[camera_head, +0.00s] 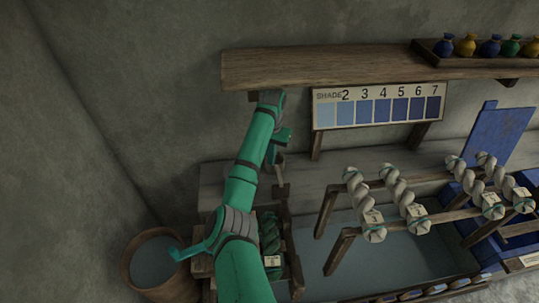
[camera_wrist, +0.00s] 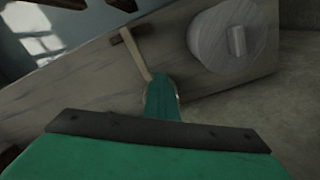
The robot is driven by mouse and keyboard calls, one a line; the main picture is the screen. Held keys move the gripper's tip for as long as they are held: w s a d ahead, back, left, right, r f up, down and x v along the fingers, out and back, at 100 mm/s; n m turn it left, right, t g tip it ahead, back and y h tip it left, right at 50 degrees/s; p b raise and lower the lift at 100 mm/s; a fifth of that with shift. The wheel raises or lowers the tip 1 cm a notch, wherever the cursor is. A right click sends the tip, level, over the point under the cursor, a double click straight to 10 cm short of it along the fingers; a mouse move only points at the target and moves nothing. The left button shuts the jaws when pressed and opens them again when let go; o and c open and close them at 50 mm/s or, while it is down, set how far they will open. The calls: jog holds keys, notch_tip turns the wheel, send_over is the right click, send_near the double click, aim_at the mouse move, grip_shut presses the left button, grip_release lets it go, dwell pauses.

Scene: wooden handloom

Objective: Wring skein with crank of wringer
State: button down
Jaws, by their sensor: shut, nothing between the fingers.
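My green gripper (camera_head: 273,155) is at the end of my raised arm, below the wooden shelf. In the wrist view my gripper (camera_wrist: 161,88) is shut and appears empty. A slim wooden T-shaped piece (camera_wrist: 134,52) stands just beyond its tip; whether they touch I cannot tell. A round grey wooden piece with a short peg (camera_wrist: 215,42) is to its right; whether it belongs to the wringer is unclear. A dark green skein tagged 6 (camera_head: 268,230) hangs beside my arm. Several pale twisted skeins (camera_head: 362,205) hang on wooden bars. My arm hides part of the bench.
The wooden shelf (camera_head: 330,67) runs close above my arm. A shade chart (camera_head: 380,107) is at the back wall. A wooden bucket (camera_head: 135,262) stands at the lower left. A wide vat (camera_head: 400,262) lies under the pale skeins, with a blue panel (camera_head: 495,135) at the right.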

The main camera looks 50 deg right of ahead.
jog(key=shift+s+a, duration=0.2)
jog(key=shift+s, duration=2.2)
jog(key=shift+s+d, duration=0.25)
jog(key=shift+s, duration=0.45)
jog(key=shift+s+d, duration=0.3)
jog(key=shift+s, duration=0.35)
jog(key=shift+s+d, duration=0.25)
jog(key=shift+s, duration=0.45)
jog(key=s, duration=1)
jog(key=shift+s+d, duration=0.35)
